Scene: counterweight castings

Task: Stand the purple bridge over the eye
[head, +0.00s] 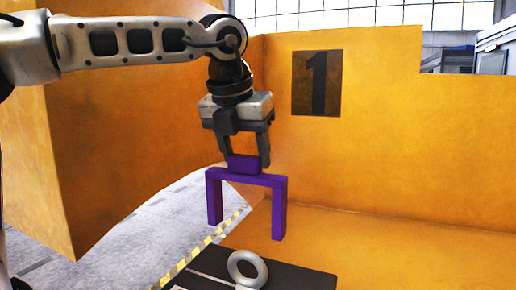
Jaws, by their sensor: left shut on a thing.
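The purple bridge (256,180) is a flat bar with two legs and a block on top. My left gripper (246,163) is shut on that top block and holds the bridge upright, legs down, in the air. The eye (234,265) is a silver-grey ring standing on a dark plate (300,279) at the bottom of the view. The bridge hangs above the eye in the picture, with a gap between the leg ends and the ring. The right gripper is not in view.
Large orange castings stand at the left (150,130) and behind (390,130); the back one bears a dark number 1 panel (316,82). A yellow-and-black striped edge (200,250) runs beside the plate. Grey floor (130,245) shows at the left.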

